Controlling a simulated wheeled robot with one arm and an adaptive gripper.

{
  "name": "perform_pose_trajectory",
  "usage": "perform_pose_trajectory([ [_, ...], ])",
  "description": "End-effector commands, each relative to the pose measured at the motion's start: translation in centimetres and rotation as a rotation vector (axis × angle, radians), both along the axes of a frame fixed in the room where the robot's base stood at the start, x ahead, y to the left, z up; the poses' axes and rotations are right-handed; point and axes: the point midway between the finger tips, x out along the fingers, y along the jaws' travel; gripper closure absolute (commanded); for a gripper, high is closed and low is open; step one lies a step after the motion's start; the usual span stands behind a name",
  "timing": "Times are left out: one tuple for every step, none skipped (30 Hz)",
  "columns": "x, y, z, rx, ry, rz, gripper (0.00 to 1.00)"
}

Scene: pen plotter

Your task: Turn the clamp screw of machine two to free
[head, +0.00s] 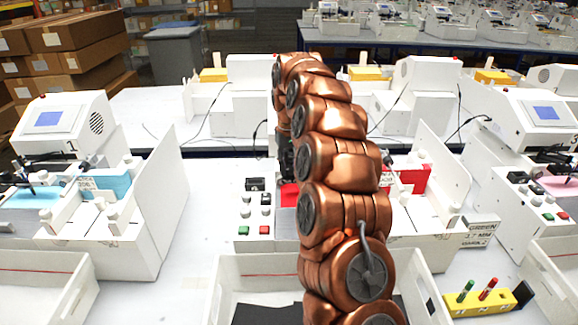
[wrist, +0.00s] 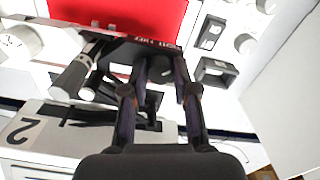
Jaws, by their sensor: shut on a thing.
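Machine two fills most of the wrist view, with its number plate (wrist: 25,128) at the left and a red sheet (wrist: 125,14) on its bed at the top. My gripper (wrist: 161,66) reaches to the dark bar beside the red sheet, its two fingers closed on either side of a small dark knob, the clamp screw (wrist: 160,75). The fingertips partly cover the screw, and its turned angle cannot be read. A pen carriage with a pale cylinder (wrist: 76,76) is just left of the fingers. In the head view my copper arm hides most of machine two; red parts (head: 411,179) show beside it.
Machine one (head: 65,125) stands at the left and another plotter (head: 535,115) at the right. White trays (head: 40,262) line the front. A yellow pen block (head: 478,302) sits at the front right. Switches (wrist: 214,72) and a white side panel (wrist: 285,95) are right of my gripper.

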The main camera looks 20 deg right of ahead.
Motion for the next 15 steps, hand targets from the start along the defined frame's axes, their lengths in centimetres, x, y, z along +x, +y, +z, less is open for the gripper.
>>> perform_pose_trajectory([
  [0.00, 0.01, 0.01, 0.000, 0.000, 0.000, 0.95],
  [0.00, 0.01, 0.01, 0.000, 0.000, 0.000, 0.99],
  [0.01, 0.01, 0.01, 0.000, 0.000, 0.000, 1.00],
  [0.01, 0.01, 0.01, 0.000, 0.000, 0.000, 1.00],
  [0.01, 0.01, 0.01, 0.000, 0.000, 0.000, 1.00],
  [0.01, 0.01, 0.01, 0.000, 0.000, 0.001, 1.00],
  [0.01, 0.01, 0.01, 0.000, -0.001, 0.002, 1.00],
  [0.01, 0.01, 0.00, 0.000, -0.001, 0.004, 1.00],
  [0.02, 0.01, 0.00, 0.000, -0.001, 0.008, 1.00],
  [0.01, 0.01, -0.02, 0.000, -0.001, 0.012, 1.00],
  [0.02, 0.01, -0.02, 0.000, -0.001, 0.017, 1.00],
  [0.02, 0.01, -0.03, -0.001, -0.001, 0.026, 1.00],
  [0.03, 0.01, -0.05, -0.001, -0.001, 0.035, 1.00],
  [0.03, 0.01, -0.07, -0.001, -0.001, 0.047, 1.00],
  [0.03, 0.01, -0.08, -0.001, -0.001, 0.063, 1.00],
])
